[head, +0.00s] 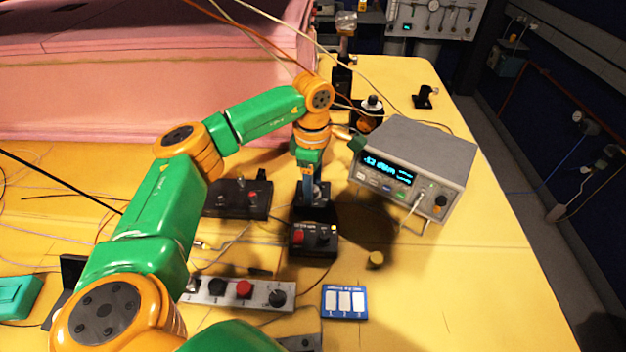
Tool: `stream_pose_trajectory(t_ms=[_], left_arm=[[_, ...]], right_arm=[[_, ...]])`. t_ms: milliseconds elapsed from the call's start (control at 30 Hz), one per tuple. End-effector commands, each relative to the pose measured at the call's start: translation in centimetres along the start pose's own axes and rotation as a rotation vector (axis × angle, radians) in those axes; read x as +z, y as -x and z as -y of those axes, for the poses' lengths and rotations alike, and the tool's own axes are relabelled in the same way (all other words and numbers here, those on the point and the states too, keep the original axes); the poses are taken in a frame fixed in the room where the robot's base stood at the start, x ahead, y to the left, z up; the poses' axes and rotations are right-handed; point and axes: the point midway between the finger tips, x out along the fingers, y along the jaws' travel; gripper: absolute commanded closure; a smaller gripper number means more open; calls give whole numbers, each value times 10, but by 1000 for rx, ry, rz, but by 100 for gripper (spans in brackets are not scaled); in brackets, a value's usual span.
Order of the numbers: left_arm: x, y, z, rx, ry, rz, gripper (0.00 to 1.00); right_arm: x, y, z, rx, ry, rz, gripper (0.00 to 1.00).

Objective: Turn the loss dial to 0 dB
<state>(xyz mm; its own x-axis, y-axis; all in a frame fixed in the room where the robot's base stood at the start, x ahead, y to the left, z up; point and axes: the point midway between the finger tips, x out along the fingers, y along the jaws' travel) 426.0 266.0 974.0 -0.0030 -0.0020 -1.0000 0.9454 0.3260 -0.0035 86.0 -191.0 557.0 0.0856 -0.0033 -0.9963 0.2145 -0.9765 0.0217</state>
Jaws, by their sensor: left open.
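My left gripper (307,186) points down from its wrist, just behind a small black box (313,240). It is open; its fingers partly merge with the dark mount behind them, and I see nothing held. The black box carries a red knob or button (299,237) and a dark round knob (323,236). A grey panel strip (212,293) nearer me has a red knob and dark knobs, one at its right end (277,297). I cannot read which knob is the loss dial or its setting. A grey meter (420,150) shows a lit reading in dBm, roughly -12. My right gripper is not in view.
A dark box with knobs (237,199) stands left of the gripper. Thin cables cross the yellow table (455,290), whose right front is clear. Pink foam (150,80) stands behind.

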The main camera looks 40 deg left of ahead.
Motion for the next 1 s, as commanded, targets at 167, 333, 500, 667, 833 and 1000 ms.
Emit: stream_pose_trajectory(t_ms=[167, 333, 500, 667, 833, 1000], left_arm=[[0, 0, 0, 0, 0, 0, 71], [0, 0, 0, 0, 0, 0, 100], [0, 0, 0, 0, 6, 0, 100], [0, 0, 0, -1, 49, 0, 100], [0, 1, 0, -1, 153, 0, 100], [0, 1, 0, 0, 304, -1, 100]], right_arm=[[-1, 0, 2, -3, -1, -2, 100], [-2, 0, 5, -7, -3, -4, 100], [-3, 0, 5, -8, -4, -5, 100], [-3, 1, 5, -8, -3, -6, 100], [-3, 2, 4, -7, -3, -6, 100], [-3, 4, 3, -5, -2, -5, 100]])
